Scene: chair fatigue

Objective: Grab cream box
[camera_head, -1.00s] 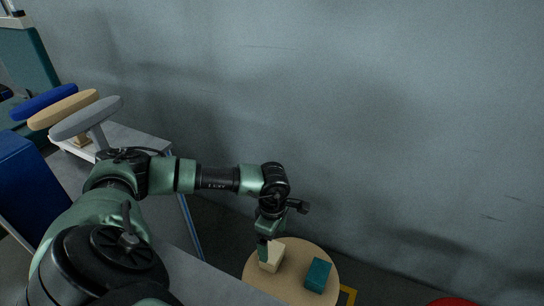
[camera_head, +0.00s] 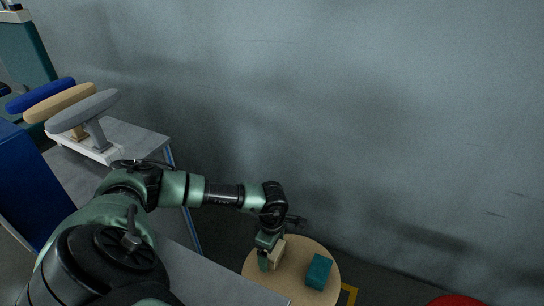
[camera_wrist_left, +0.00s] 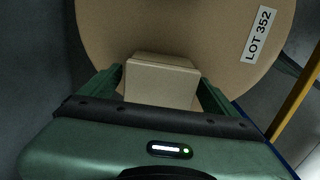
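The cream box (camera_head: 278,253) stands on a round tan table at the lower middle of the head view. My left gripper (camera_head: 267,256) is down at the box and hides part of it. In the left wrist view, the cream box (camera_wrist_left: 160,82) lies between the two green fingers of my left gripper (camera_wrist_left: 160,88). The fingers are spread, one on each side of the box. Whether they touch its sides cannot be told. My right gripper is not in view.
A teal box (camera_head: 318,272) sits on the round table (camera_head: 300,254), right of the cream box. A grey bench with padded armrests (camera_head: 84,112) is at the left. A plain wall rises behind. A lot label (camera_wrist_left: 258,34) is on the tabletop.

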